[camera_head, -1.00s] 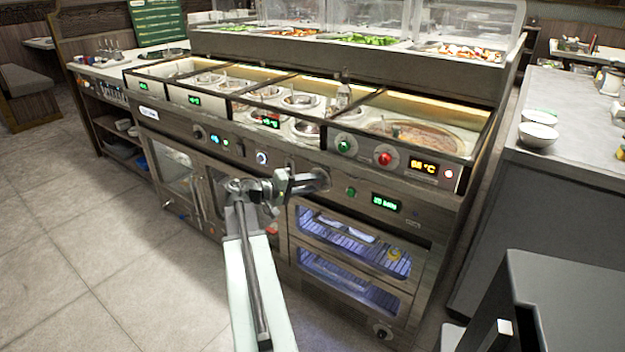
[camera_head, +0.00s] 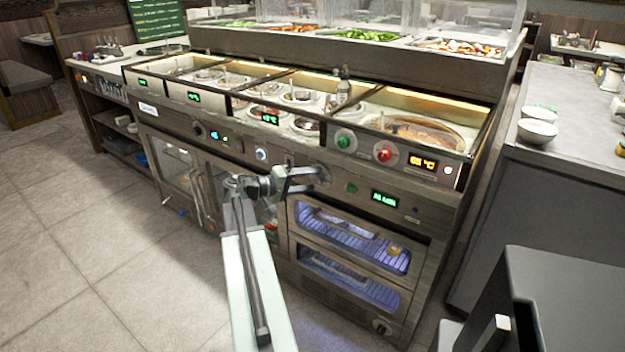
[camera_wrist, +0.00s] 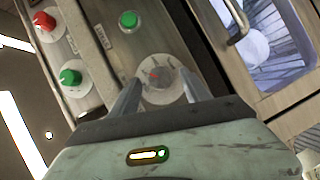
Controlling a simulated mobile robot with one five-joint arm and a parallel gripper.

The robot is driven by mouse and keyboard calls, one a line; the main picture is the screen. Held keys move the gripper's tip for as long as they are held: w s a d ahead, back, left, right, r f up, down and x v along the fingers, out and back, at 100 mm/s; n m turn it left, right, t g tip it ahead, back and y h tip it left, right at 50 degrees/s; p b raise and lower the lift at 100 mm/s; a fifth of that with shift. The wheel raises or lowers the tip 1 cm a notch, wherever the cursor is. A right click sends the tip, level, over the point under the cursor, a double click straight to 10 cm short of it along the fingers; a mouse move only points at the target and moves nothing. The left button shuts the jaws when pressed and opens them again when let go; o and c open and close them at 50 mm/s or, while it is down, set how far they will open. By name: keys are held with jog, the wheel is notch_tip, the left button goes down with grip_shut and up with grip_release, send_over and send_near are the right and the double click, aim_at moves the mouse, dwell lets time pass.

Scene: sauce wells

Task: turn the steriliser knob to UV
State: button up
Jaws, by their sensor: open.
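The steriliser knob (camera_wrist: 160,73) is a round, pale dial with a red mark in the wrist view. It sits on the front panel, and I cannot read its markings. My gripper (camera_wrist: 159,92) is open, with one finger on each side of the dial's near part. I cannot tell whether the fingers touch it. In the head view my gripper (camera_head: 308,178) is at the panel above the lit cabinet and largely hides the knob. The steriliser cabinet (camera_head: 350,222) glows bluish behind its glass doors; its racks hold several items.
A green button (camera_wrist: 128,20) is beside the dial. A red knob (camera_wrist: 45,20) and a green knob (camera_wrist: 70,77) are on the raised panel. A cabinet handle (camera_wrist: 238,20) is close by on the right. A grey counter (camera_head: 560,170) stands to the right; the floor at left is clear.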

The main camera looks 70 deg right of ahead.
jog(key=p+v, duration=0.1)
jog(key=v, duration=0.6)
